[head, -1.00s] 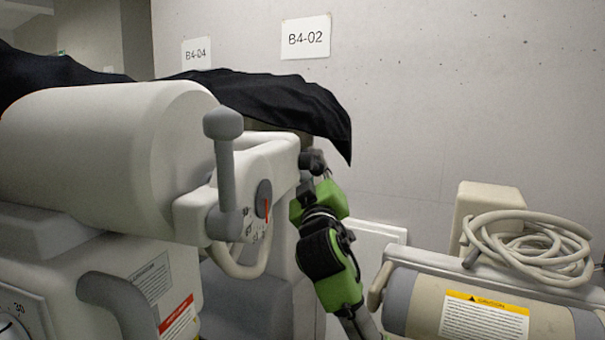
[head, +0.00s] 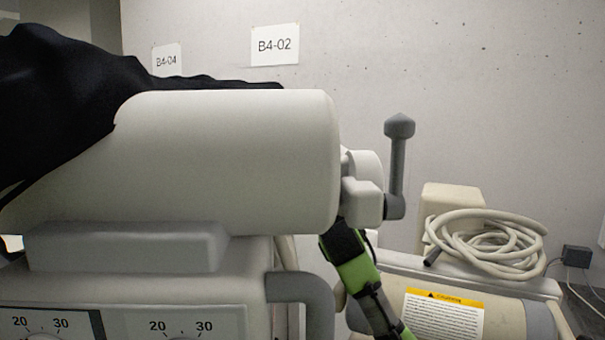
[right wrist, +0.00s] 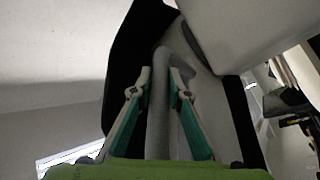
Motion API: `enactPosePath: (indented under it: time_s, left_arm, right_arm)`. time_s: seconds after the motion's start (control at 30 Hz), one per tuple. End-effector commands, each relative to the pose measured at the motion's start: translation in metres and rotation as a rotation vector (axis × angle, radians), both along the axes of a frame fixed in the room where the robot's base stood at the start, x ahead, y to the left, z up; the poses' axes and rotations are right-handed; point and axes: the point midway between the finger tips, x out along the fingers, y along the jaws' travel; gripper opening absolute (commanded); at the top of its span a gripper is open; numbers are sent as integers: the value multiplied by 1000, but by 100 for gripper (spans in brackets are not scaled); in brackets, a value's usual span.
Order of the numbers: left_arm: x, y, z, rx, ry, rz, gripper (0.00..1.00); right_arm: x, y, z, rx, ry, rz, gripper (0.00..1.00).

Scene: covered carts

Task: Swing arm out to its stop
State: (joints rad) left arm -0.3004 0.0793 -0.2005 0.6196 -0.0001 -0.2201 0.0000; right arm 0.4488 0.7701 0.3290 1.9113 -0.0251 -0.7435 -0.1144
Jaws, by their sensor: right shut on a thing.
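The swing arm's thick white cylindrical head (head: 230,160) lies across the middle of the head view, its rounded end to the right. A grey upright lever (head: 397,160) stands beyond that end on a white bracket (head: 362,200). My right arm rises from the bottom, and its gripper is hidden behind the head's end. In the right wrist view my right gripper (right wrist: 160,80) is shut on a grey bar handle (right wrist: 158,115), with a finger on each side. My left gripper is not in view.
A black cover (head: 60,90) drapes over the left side. The cart body (head: 150,270) with dials stands below the head. A second unit (head: 510,318) with a coiled hose (head: 490,243) is close at the right. A concrete wall (head: 430,80) stands behind.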

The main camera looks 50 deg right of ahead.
Motion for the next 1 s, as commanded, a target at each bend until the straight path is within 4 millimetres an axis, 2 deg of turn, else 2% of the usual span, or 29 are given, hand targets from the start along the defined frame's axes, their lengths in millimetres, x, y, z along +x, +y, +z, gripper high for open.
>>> enactPosePath:
  time_s: [0.03,0.13,0.17,0.2,0.67,0.77,1.0]
  left_arm:
    - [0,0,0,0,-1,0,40]
    - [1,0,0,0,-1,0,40]
    - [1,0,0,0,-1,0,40]
    - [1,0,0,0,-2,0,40]
    - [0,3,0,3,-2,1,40]
    - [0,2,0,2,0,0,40]
    - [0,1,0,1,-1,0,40]
  right_arm:
    - [-2,4,6,-10,-12,6,0]
    - [-1,4,5,-9,-11,8,0]
    - [-1,4,5,-9,-11,8,24]
    - [-1,4,5,-8,-10,8,33]
    - [-5,6,-2,-2,-1,6,33]
    - [-14,13,-6,-3,0,7,33]
    - [-52,37,-21,-3,-2,8,33]
